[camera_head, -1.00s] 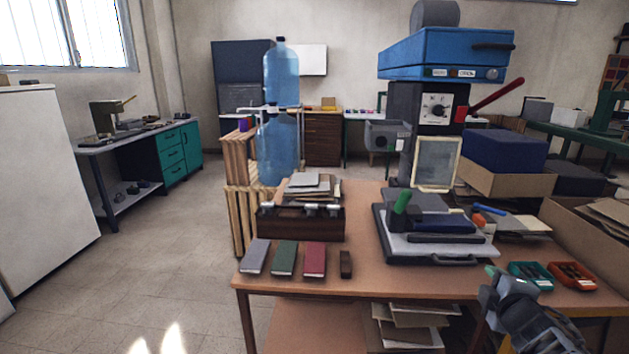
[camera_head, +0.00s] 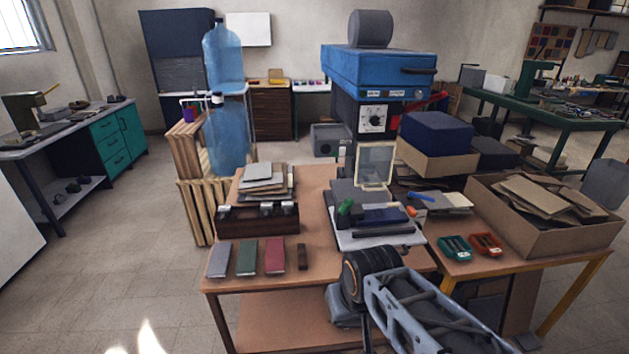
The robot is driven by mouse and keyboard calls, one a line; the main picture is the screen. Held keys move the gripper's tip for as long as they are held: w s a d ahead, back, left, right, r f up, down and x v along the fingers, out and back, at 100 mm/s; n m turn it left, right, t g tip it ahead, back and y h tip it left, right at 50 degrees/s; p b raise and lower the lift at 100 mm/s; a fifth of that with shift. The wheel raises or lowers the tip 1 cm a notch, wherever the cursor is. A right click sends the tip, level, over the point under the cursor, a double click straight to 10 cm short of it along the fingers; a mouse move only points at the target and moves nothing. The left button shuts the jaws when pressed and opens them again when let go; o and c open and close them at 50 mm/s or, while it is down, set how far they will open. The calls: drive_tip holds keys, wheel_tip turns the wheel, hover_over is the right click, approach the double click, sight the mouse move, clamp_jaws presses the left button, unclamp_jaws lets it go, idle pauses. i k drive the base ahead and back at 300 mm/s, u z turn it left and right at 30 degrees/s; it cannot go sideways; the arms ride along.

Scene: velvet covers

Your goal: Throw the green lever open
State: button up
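A short green lever (camera_head: 345,207) sticks up at the left front of the flat grey machine on the brown table, beside its dark blue block (camera_head: 382,215). It leans slightly to the right. The machine has a pale base plate (camera_head: 372,241) with a dark bar along its front. My arm rises in the lower middle, in front of the machine, and its black joint covers part of the table's front edge. My gripper does not show, and no part of me is seen touching the lever.
A tall press with a blue top (camera_head: 378,70) stands behind the machine, with a framed clear panel (camera_head: 375,164) in front. Several small books lie at the table's left front. Green (camera_head: 455,248) and red (camera_head: 486,244) trays and a cardboard box (camera_head: 560,236) lie right. Floor at left is clear.

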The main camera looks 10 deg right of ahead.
sight(348, 202)
drive_tip(key=u, duration=0.05)
drive_tip(key=k, duration=0.5)
drive_tip(key=z, duration=1.65)
drive_tip(key=i, duration=0.95)
drive_tip(key=u, duration=0.8)
drive_tip(key=i, duration=0.3)
drive_tip(key=u, duration=0.9)
